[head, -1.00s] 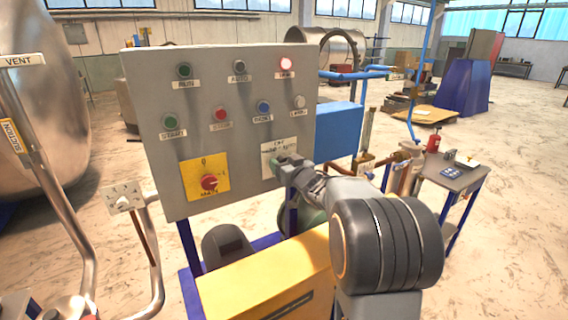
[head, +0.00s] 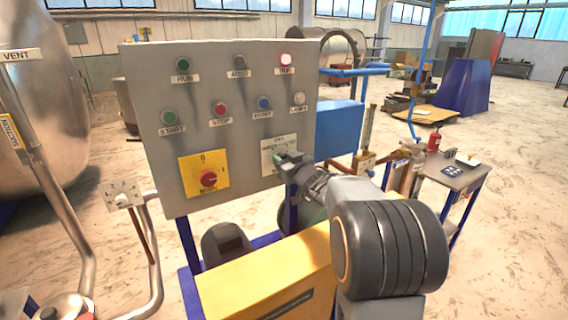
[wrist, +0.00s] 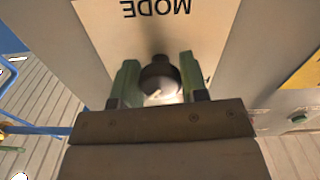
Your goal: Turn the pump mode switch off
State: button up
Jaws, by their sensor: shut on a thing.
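The pump mode switch is a dark round knob (wrist: 160,75) on a pale plate marked MODE (wrist: 158,14), upside down in the wrist view. In the head view the plate (head: 268,142) is at the lower right of the grey control panel (head: 215,140). My gripper (wrist: 160,82) has a green finger on each side of the knob and is shut on it. In the head view my gripper (head: 290,158) is against the plate and hides the knob. I cannot read the knob's setting.
Left of the plate is a red rotary main switch (head: 208,179) on a yellow plate. Above are several buttons and lamps, and the top-right lamp (head: 286,60) glows. A yellow housing (head: 265,280) stands below. A small table (head: 452,178) is at right.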

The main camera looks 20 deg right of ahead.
jog(key=n+b, duration=0.3)
jog(key=n, duration=0.1)
jog(key=shift+f, duration=0.2)
jog(key=shift+r+n+b, duration=0.15)
jog(key=shift+n+b, duration=0.9)
jog(key=shift+n, duration=0.75)
jog(key=o, duration=0.9)
jog(key=shift+s+d, duration=0.1)
jog(key=s, duration=0.4)
jog(key=s+d, duration=0.1)
jog(key=s, duration=0.4)
jog(key=s+b, duration=0.1)
jog(key=s, duration=0.3)
jog(key=shift+s+d+r, duration=0.1)
jog(key=shift+s+d, duration=0.15)
jog(key=shift+s, duration=0.05)
